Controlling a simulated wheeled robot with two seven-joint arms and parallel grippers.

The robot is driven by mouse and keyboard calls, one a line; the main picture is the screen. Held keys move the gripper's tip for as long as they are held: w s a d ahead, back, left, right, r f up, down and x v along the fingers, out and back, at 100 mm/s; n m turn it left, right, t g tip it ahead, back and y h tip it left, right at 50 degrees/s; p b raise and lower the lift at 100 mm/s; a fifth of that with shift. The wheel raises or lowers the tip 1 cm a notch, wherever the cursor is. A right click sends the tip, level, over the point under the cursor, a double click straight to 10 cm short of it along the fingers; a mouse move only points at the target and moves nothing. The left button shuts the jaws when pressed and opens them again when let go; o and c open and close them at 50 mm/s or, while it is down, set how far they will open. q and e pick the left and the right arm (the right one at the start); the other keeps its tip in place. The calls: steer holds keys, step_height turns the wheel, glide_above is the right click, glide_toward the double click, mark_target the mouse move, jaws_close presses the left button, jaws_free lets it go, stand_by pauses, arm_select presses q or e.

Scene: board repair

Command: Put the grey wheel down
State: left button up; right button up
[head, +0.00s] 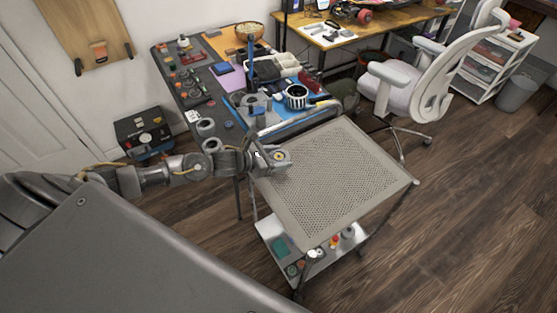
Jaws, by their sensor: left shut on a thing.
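My left arm reaches in from the left, and my left gripper (268,157) is over the left back corner of the perforated cart top. It is shut on the grey wheel (283,159), a small grey disc with a yellowish centre. The gripper partly hides the wheel. I cannot tell whether the wheel touches the cart top (340,175) or is just above it. My right gripper is not in view.
The cart top is otherwise bare, with small items on its lower shelf (322,256). Behind it stands a cluttered dark workbench (196,105) with a blue mat and a striped cup (296,97). A white office chair (395,88) stands at the right.

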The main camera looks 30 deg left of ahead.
arm_select(q)
steer(key=shift+f, duration=1.05)
steer(key=shift+f, duration=0.3)
steer(key=o, duration=1.1)
steer(key=shift+r, duration=0.1)
steer(key=shift+c, duration=0.2)
